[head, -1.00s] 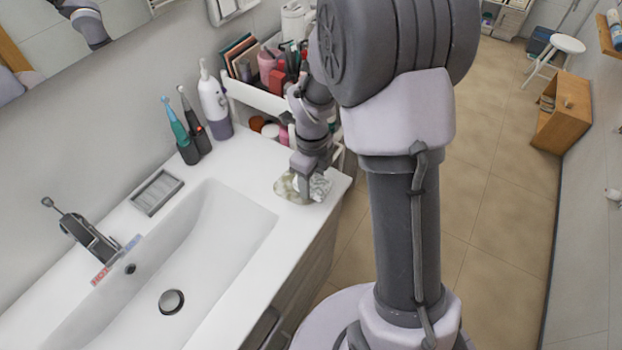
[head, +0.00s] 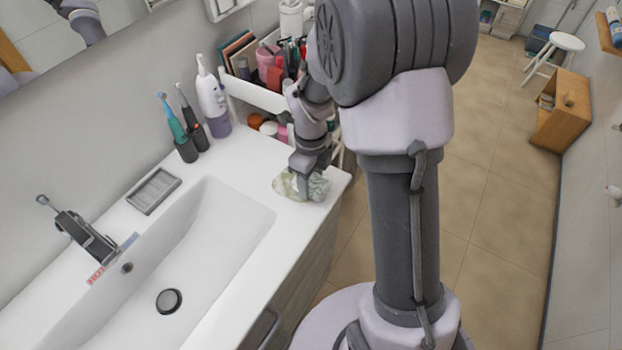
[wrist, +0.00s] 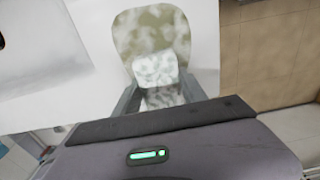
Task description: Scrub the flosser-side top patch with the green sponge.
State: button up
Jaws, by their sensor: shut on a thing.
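My gripper (wrist: 160,92) is shut on a pale, mottled white-grey block, the sponge (wrist: 156,70), between its two fingers. In the head view my gripper (head: 303,180) is low over the counter's right end. A mottled olive and white patch (wrist: 150,22) lies on the white top, beyond and partly under the sponge. The patch also shows in the head view (head: 284,184), left of the gripper. The sponge appears to rest on the patch; its underside is hidden. The white and purple flosser (head: 212,98) stands at the back by the wall.
Two electric toothbrushes (head: 174,128) stand left of the flosser. A grey soap dish (head: 154,190) lies by the sink basin (head: 215,240). A cart (head: 258,95) full of cosmetics stands behind the gripper. The counter's right edge is close to the sponge.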

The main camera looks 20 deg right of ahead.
jog(key=shift+f+b, duration=0.3)
jog(key=shift+f, duration=0.05)
